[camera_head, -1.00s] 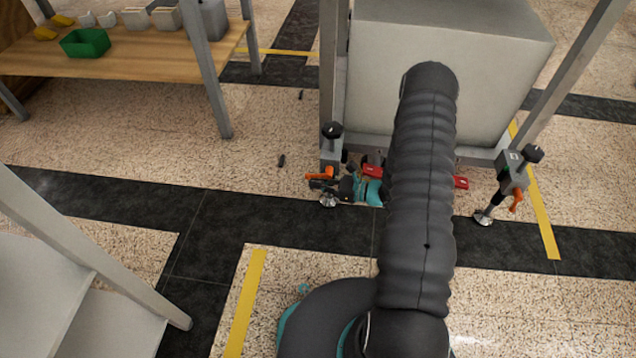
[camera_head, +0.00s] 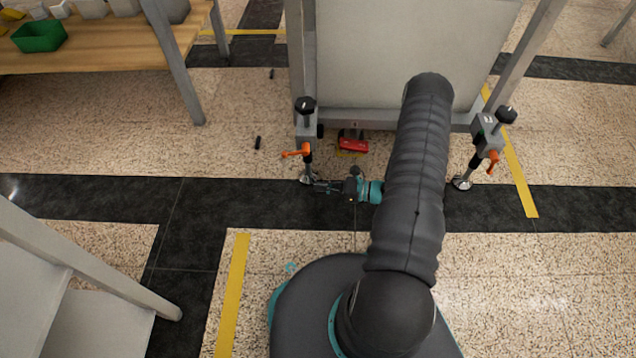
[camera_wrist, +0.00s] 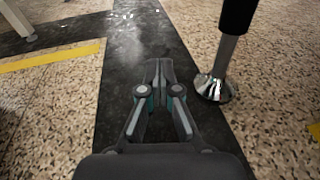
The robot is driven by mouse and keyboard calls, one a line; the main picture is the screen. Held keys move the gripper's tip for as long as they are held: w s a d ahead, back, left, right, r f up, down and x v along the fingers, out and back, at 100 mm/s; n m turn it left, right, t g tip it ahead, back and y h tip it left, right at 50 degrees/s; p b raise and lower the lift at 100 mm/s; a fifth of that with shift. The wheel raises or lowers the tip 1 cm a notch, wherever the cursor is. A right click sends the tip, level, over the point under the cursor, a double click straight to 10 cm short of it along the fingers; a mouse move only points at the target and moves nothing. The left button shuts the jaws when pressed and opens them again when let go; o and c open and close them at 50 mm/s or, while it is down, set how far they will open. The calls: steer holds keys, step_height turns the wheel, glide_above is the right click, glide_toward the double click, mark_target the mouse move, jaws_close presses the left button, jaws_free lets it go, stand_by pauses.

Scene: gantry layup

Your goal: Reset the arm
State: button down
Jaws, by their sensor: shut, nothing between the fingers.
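My gripper (camera_head: 322,186) shows in the head view low over the black floor strip, pointing left, beside the left foot of the grey gantry frame. In the wrist view my gripper (camera_wrist: 158,68) has its fingertips together with nothing between them, above the black strip. The gantry's metal levelling foot (camera_wrist: 214,88) stands just right of the fingers there. My dark arm covers part of the gantry's lower middle in the head view.
A gantry frame holds a grey panel (camera_head: 375,50); its right foot (camera_head: 462,183) stands on the strip. An orange lever (camera_head: 296,153) juts from the left leg. A red item (camera_head: 353,145) lies under the frame. A wooden table (camera_head: 110,50) with a green bin (camera_head: 40,36) stands upper left.

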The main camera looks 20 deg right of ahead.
stand_by(0.5)
